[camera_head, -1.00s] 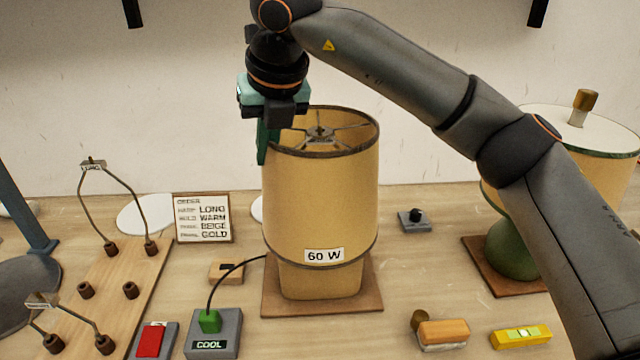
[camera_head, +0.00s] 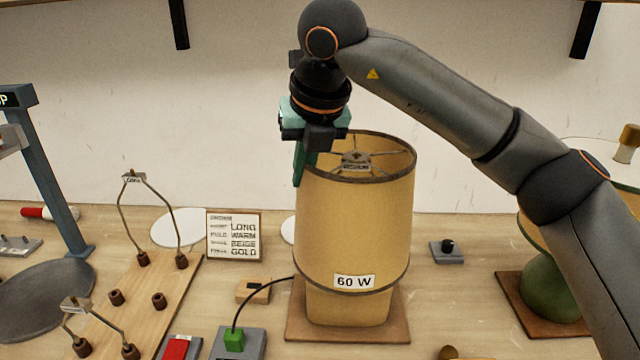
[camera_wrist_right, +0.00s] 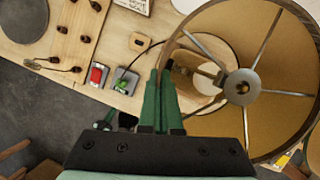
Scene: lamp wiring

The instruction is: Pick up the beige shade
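The beige shade (camera_head: 354,225) is a tall tan drum with a dark rim and a spoked ring at its top. My right gripper (camera_head: 304,168) comes down from above at the shade's left rim. In the right wrist view its green fingers (camera_wrist_right: 160,85) are close together with the shade's rim (camera_wrist_right: 205,138) running between them. The exact contact is partly hidden.
An order card (camera_head: 234,235) stands left of the shade. A wooden board with wire harps (camera_head: 150,215) lies further left, near a blue post (camera_head: 50,180). A grey box with a green plug (camera_head: 236,342) sits in front. A green lamp (camera_head: 550,285) stands right, behind my right arm.

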